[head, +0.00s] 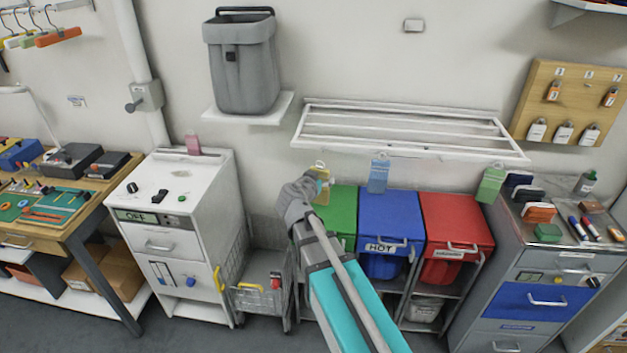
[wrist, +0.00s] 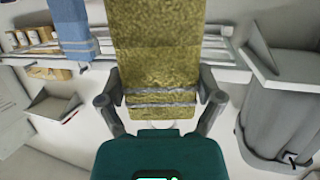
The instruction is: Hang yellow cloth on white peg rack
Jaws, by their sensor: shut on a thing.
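The yellow cloth (head: 323,188) is in my gripper (head: 315,182), just below the left end of the white rack. In the wrist view the cloth (wrist: 158,50) is mustard yellow with pale grey stripes and lies between my two fingers (wrist: 160,108). A small pale loop shows above it in the head view; whether it is on a peg I cannot tell. The white rack (head: 415,153) is fixed to the wall. A blue cloth (head: 378,176) and a green cloth (head: 491,184) hang at its front edge. My gripper hides part of the yellow cloth.
Green (head: 343,215), blue (head: 390,215) and red (head: 458,220) lidded bins stand below the rack. A grey bin (head: 243,65) sits on a wall shelf at upper left. A white cabinet (head: 185,225) and a grey drawer cabinet (head: 545,265) flank the bins.

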